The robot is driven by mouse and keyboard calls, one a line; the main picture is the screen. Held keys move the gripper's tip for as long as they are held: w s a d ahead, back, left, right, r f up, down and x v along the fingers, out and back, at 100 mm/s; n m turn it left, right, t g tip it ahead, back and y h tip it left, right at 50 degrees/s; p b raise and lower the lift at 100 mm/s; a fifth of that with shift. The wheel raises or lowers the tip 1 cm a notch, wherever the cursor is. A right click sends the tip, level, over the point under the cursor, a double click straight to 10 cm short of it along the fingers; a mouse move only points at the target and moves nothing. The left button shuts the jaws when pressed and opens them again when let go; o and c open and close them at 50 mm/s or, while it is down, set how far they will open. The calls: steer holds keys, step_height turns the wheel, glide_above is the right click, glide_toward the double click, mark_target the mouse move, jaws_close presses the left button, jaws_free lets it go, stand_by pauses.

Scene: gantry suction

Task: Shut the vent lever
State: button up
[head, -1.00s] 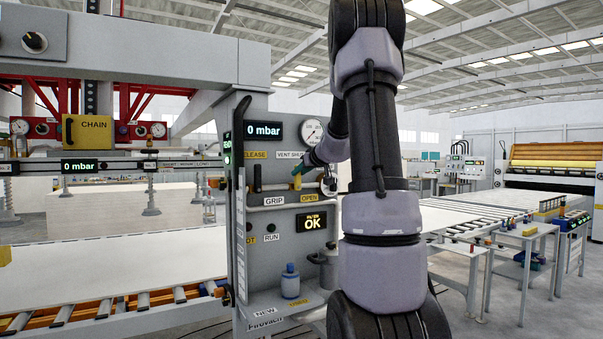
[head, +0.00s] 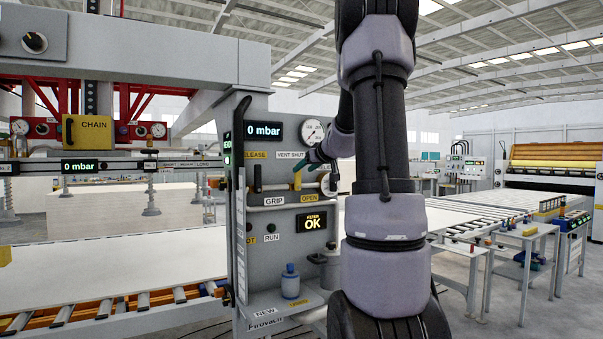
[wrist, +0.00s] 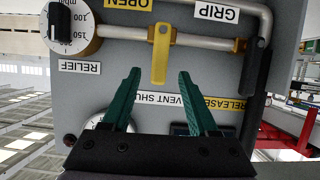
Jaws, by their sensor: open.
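The vent lever (wrist: 160,58) is a yellow handle on a pale pipe on the grey control panel (head: 290,226). It stands across the pipe, its free end toward the VENT SHUT label (wrist: 156,98) and away from the OPEN label (wrist: 128,4). The wrist view is upside down. My gripper (wrist: 160,74) is open, its green fingertips on either side of the lever's free end with a gap on both sides. Whether the fingers reach the lever's depth I cannot tell. In the head view my gripper (head: 304,170) is small in front of the panel and mostly hides the lever.
A dark lever (wrist: 253,80) stands beside the vent lever, between the GRIP and RELEASE labels. A RELIEF knob (wrist: 62,22) is on its other side. A gauge (head: 312,131) and a 0 mbar display (head: 264,131) sit above. A blue-capped bottle (head: 290,281) stands on the shelf below.

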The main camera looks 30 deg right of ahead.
steer(key=v, duration=0.7)
stand_by(0.3)
steer(key=s+a+g+y, duration=0.1)
steer(key=s+a+y, duration=0.1)
steer(key=s+a, duration=0.45)
steer(key=s+a+g+y, duration=0.1)
steer(key=s+a+g, duration=0.15)
steer(key=a, duration=0.75)
steer(key=s+a+f+m+g, duration=0.1)
steer(key=s+a+f+m, duration=0.1)
steer(key=s, duration=0.6)
steer(key=s+a+f+m+g+h, duration=0.1)
steer(key=s+a+f+m, duration=0.1)
steer(key=s+a+f, duration=0.3)
steer(key=s+f, duration=0.1)
steer(key=s, duration=0.3)
steer(key=shift+s+a+m+g, duration=0.2)
steer(key=shift+a+m+g, duration=0.1)
steer(key=shift+g, duration=0.05)
steer(key=shift+f, duration=0.1)
